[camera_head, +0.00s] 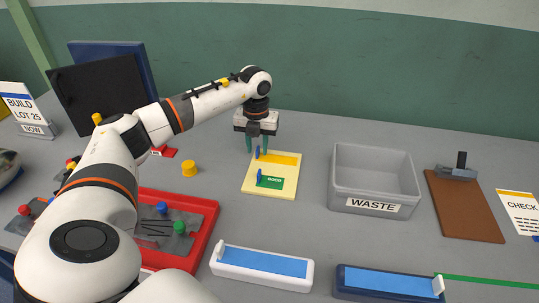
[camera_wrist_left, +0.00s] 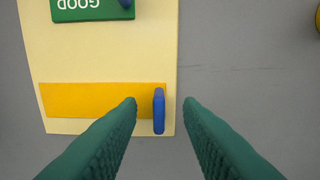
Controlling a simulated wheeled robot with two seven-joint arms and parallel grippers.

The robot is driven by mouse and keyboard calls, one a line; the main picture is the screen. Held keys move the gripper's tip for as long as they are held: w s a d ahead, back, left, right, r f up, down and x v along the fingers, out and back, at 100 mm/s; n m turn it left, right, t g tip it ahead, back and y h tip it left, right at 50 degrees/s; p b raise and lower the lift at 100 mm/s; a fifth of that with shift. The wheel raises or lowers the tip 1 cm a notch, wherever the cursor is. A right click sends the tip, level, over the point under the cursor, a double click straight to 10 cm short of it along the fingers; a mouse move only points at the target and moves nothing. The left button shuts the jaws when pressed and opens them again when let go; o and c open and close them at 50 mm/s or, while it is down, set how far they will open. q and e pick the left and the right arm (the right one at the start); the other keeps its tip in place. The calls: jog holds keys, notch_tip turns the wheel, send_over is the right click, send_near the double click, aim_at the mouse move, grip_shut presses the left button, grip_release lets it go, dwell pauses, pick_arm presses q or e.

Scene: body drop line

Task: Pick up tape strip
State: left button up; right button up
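An orange-yellow strip (camera_head: 282,159) lies on a cream card (camera_head: 249,188) near the back of the table. It has an upright blue tab at one end; the strip (camera_wrist_left: 95,100) and its tab (camera_wrist_left: 159,112) also show in the left wrist view. My left gripper (camera_head: 257,144) is open above that end of the card. In the left wrist view, the blue tab appears in the gap between the green fingers (camera_wrist_left: 160,104), with no visible contact. A green GOOD label (camera_head: 271,183) with its own blue tab lies on the same card. My right gripper is not in view.
A grey WASTE bin (camera_head: 345,192) stands right of the card, beside a brown clipboard (camera_head: 463,215). A red tray (camera_head: 206,218) is at front left. White (camera_head: 222,269) and navy (camera_head: 345,291) holders with blue strips are in front. A yellow cap (camera_head: 190,169) stands left of the card.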

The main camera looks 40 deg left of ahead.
pick_arm(q)
grip_shut()
dwell(0.3)
